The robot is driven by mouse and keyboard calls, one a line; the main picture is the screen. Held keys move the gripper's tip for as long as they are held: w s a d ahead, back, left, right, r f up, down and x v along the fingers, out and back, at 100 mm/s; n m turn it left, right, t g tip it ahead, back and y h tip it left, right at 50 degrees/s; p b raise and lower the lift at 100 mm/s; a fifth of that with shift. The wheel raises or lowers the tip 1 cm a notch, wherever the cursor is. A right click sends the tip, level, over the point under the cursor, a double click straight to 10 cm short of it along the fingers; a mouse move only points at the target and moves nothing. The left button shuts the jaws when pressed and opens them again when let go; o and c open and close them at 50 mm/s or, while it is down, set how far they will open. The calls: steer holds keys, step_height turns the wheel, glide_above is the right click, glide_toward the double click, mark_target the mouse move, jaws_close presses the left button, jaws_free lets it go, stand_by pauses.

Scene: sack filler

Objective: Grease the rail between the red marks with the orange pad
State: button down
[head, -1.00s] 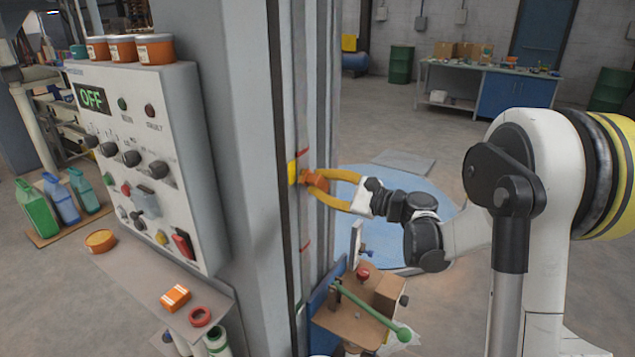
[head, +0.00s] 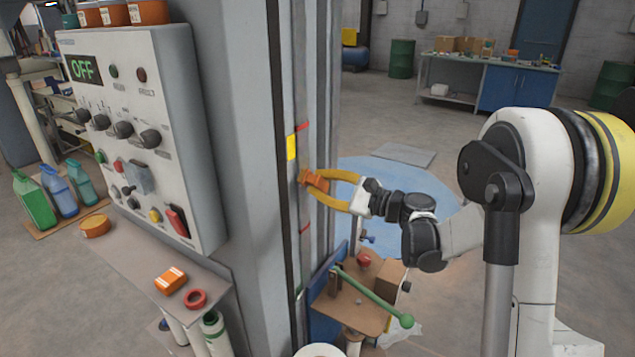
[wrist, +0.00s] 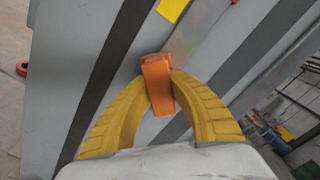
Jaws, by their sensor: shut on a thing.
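The rail (head: 304,207) is a narrow grey upright strip on the side of the tall column. An upper red mark (head: 302,127) and a lower red mark (head: 306,229) cross it. My gripper (head: 318,182) is shut on the orange pad (head: 308,178), about midway between the marks. In the wrist view the pad (wrist: 158,88) sits between the yellow fingers (wrist: 158,80), its far end at the rail (wrist: 196,38). It seems to touch the rail, but the contact is hidden. No grease film is clearly visible.
A yellow label (head: 291,147) is beside the rail, above the pad. A control panel (head: 140,200) reading OFF is on the left. Below the rail, a small brown shelf (head: 352,312) carries a green-handled lever (head: 378,300).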

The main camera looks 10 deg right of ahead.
mark_target(305, 207)
steer(key=shift+f+b, duration=1.7)
steer(key=shift+f, duration=4.4)
steer(key=shift+r+p, duration=6.65)
steer(key=shift+r, duration=4.75)
step_height(305, 207, down, 15)
steer(key=b, duration=1.3)
steer(key=shift+f, duration=0.15)
steer(key=shift+s+f+b, duration=0.1)
steer(key=shift+f+b, duration=0.25)
steer(key=shift+f, duration=1.65)
